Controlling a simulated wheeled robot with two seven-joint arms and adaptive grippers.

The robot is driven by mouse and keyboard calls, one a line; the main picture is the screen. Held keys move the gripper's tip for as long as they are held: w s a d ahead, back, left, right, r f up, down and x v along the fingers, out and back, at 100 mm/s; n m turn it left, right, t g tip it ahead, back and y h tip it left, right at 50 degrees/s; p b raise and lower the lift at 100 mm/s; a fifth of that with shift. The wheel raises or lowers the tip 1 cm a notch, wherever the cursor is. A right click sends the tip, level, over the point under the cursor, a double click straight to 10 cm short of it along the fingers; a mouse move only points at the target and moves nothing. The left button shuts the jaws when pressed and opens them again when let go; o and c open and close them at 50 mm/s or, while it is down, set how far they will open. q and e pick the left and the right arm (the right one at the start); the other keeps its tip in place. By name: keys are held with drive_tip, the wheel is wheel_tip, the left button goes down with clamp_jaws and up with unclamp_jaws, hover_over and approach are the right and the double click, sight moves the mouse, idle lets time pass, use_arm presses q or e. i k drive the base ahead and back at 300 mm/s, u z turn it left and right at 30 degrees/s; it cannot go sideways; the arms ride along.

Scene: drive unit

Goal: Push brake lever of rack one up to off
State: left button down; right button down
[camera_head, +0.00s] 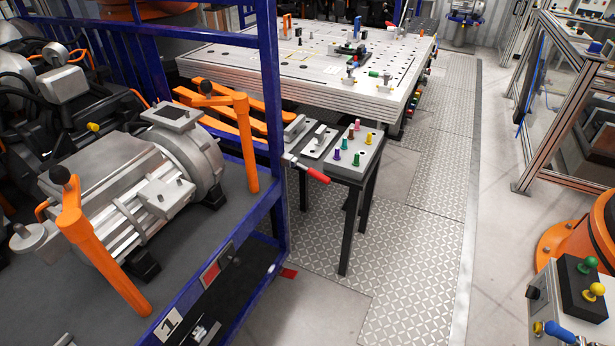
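Rack one is the blue-framed rack on the left, with its "1" plate (170,322) on the lower front. A dark panel with a red label (212,274) sits just above and right of that plate. A metal fitting (202,332) shows below it, cut by the bottom edge. A lever with a red handle (313,173) sticks out to the right beside the rack's blue corner post (271,110). I cannot tell for certain which of these parts is the brake lever, or its position. Neither of my grippers is in view.
A silver drive unit (135,185) lies on the rack between orange posts (100,255). A small black table (352,172) with coloured pegs stands right of the rack, before a large perforated table (310,65). A control box (570,305) is at lower right. The tread-plate floor (400,250) is clear.

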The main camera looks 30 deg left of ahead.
sight(313, 173)
drive_tip(key=u, duration=0.65)
drive_tip(key=i, duration=0.8)
drive_tip(key=u, duration=0.9)
